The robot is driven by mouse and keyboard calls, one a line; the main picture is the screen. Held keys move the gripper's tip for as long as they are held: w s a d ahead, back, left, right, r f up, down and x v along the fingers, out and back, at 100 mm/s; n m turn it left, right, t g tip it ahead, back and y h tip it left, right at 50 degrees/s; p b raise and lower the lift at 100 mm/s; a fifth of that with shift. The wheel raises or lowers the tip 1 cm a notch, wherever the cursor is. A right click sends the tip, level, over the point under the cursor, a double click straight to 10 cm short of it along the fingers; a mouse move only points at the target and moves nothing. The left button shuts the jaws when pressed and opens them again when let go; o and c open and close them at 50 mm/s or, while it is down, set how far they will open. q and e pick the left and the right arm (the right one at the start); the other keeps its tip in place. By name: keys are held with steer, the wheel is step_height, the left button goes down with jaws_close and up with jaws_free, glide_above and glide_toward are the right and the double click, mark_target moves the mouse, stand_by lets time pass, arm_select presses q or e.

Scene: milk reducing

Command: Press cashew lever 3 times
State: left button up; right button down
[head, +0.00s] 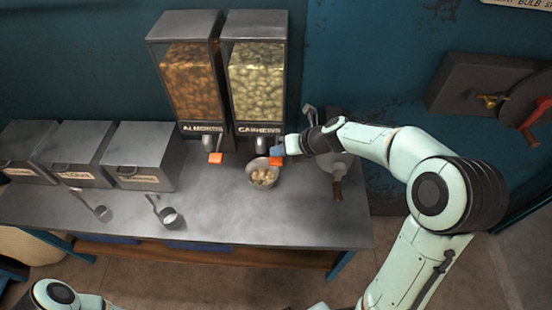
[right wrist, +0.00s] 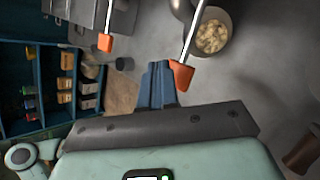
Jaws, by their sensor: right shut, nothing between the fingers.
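The cashew dispenser (head: 256,75) stands against the wall, full of pale nuts. Its lever ends in an orange tab (head: 275,161), which also shows in the right wrist view (right wrist: 182,76). My right gripper (head: 278,149) is at this lever, its blue fingers (right wrist: 158,82) shut and empty beside the orange tab. I cannot tell whether they touch it. A metal bowl (head: 251,181) with some cashews (head: 264,177) sits below the cashew spout; it also shows in the right wrist view (right wrist: 224,50). My left gripper is not in view; only part of that arm shows at the bottom left.
The almond dispenser (head: 190,80) stands left of the cashew one, with its own orange tab (head: 215,158). Metal bins (head: 145,153) line the table's left. Two scoops (head: 170,216) lie in front. A grinder-like device (head: 338,165) stands right of the bowl. The front table surface (head: 290,225) is clear.

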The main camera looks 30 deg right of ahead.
mark_target(276, 159)
steer(key=shift+f, duration=0.1)
stand_by(0.7)
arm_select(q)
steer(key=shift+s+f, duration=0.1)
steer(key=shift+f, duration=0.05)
arm_select(e)
steer(key=shift+f, duration=0.35)
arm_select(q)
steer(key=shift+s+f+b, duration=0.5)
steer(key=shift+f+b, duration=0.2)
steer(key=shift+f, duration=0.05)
arm_select(e)
steer(key=shift+f, duration=1.3)
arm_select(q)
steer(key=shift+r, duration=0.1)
arm_select(e)
steer(key=shift+r, duration=0.1)
stand_by(0.4)
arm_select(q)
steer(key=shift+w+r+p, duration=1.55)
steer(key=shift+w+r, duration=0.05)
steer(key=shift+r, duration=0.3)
arm_select(e)
steer(key=shift+r, duration=1.6)
